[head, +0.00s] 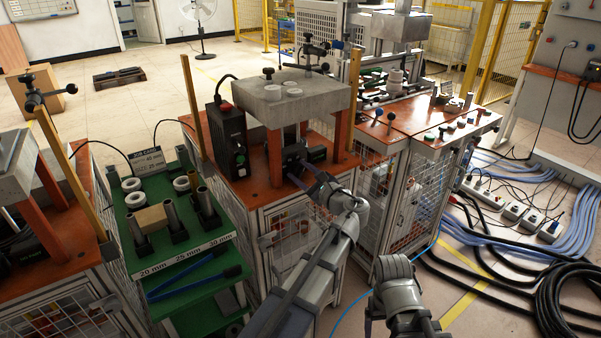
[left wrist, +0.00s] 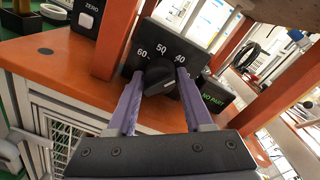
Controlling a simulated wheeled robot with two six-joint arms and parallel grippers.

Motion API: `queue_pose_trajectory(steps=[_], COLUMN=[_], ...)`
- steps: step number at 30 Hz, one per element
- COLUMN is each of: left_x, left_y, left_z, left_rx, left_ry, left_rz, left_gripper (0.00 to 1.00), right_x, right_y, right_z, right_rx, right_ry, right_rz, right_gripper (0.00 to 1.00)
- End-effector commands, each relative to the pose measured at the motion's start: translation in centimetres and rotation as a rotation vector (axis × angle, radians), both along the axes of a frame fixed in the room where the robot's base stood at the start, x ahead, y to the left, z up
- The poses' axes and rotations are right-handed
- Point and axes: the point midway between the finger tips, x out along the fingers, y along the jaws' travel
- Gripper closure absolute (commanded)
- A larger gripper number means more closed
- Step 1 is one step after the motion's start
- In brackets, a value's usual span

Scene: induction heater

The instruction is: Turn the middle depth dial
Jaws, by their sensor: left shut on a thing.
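The middle depth dial is a black knob (left wrist: 157,75) on a dark plate (left wrist: 188,55) marked 60, 50 and 40. My left gripper (left wrist: 160,80) has its two purple fingers on either side of the knob, shut on it. In the head view, the left gripper (head: 306,177) reaches the front of the middle station, and its fingers and arm partly hide the dial. I cannot tell exactly where the knob points. My right arm (head: 395,280) shows at the bottom; its gripper's fingers are not clear.
A grey block (head: 292,97) on orange posts overhangs the dial. A small display (left wrist: 212,100) reading NO PART stands right of it. A black control box (head: 226,140) is on the left. A green cart (head: 205,262) stands further left; cables (head: 490,290) cover the floor at right.

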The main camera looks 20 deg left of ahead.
Motion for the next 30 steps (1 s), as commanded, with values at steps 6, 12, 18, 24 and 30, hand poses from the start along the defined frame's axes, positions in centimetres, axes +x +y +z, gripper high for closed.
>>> queue_pose_trajectory(steps=[6, 12, 18, 24, 30], left_x=[0.26, 0.27, 0.23, 0.14, 0.06], left_y=[-0.13, -0.14, -0.11, -0.06, -0.03], left_z=[0.17, 0.19, 0.16, 0.10, 0.07], left_rx=[-0.005, -0.004, -0.004, -0.006, -0.007], left_ry=[-0.014, -0.014, -0.013, -0.013, -0.012], left_rz=[-0.005, -0.006, -0.004, -0.002, -0.001], left_gripper=[1.00, 1.00, 0.35, 0.22, 0.22], right_x=[0.00, 0.00, 0.00, 0.00, 0.00], right_y=[0.00, 0.00, 0.00, 0.01, 0.00], right_z=[0.06, 0.07, 0.07, 0.05, 0.04], right_rx=[0.000, 0.000, 0.000, 0.000, 0.000], right_ry=[0.000, 0.000, 0.000, 0.000, 0.000], right_rz=[0.000, 0.000, 0.000, 0.000, 0.000], right_gripper=[0.16, 0.16, 0.16, 0.16, 0.16])
